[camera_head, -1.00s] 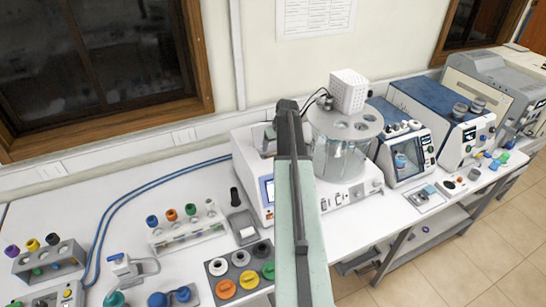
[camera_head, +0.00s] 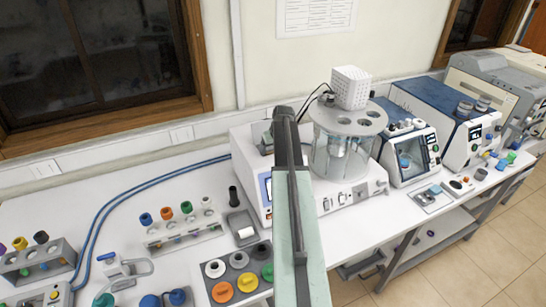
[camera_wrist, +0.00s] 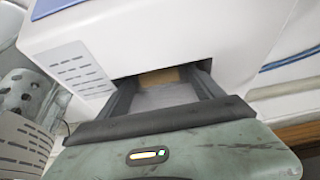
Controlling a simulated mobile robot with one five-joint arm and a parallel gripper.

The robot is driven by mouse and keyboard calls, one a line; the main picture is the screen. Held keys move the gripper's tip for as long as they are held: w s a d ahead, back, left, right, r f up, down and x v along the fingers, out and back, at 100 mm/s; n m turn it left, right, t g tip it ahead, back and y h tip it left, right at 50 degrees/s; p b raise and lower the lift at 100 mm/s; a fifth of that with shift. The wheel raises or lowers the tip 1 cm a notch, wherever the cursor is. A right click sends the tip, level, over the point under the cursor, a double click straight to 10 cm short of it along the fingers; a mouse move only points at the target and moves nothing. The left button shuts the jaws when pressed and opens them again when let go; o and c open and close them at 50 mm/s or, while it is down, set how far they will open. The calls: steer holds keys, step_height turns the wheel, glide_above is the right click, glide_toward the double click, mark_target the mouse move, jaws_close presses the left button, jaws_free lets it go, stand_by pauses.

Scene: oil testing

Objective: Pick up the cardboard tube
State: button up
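I cannot make out a whole cardboard tube in either view. A tan-brown patch (camera_wrist: 160,76) shows between my fingers in the wrist view, close to a white housing (camera_wrist: 150,35); I cannot tell if it is part of the tube. My gripper (camera_wrist: 163,85) has its two dark fingers spread apart, with a pale flat surface visible between them. I see no firm contact with anything. In the head view my arm reaches over the bench to the white bath machine (camera_head: 345,190), and my gripper's fingers are not clear there.
Left of my arm are a tray of coloured caps (camera_head: 204,282), a rack of capped tubes (camera_head: 157,247) and a grey tray (camera_head: 233,220) holding a small white cylinder (camera_head: 245,232). A glass bath (camera_head: 340,150) stands close right of my arm. More instruments (camera_head: 408,155) line the bench rightward.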

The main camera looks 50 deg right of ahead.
mark_target(272, 153)
steer(key=c, duration=1.2)
steer(key=shift+a+r+p, duration=0.15)
steer(key=shift+r+p, duration=0.3)
steer(key=shift+c, duration=0.2)
step_height(272, 153, up, 6)
steer(key=p, duration=0.6)
steer(key=shift+r, duration=0.25)
steer(key=w+a, duration=0.3)
steer(key=a, duration=0.6)
steer(key=w+a, duration=0.4)
steer(key=a, duration=0.5)
steer(key=shift+w+f, duration=0.2)
steer(key=shift+w, duration=0.05)
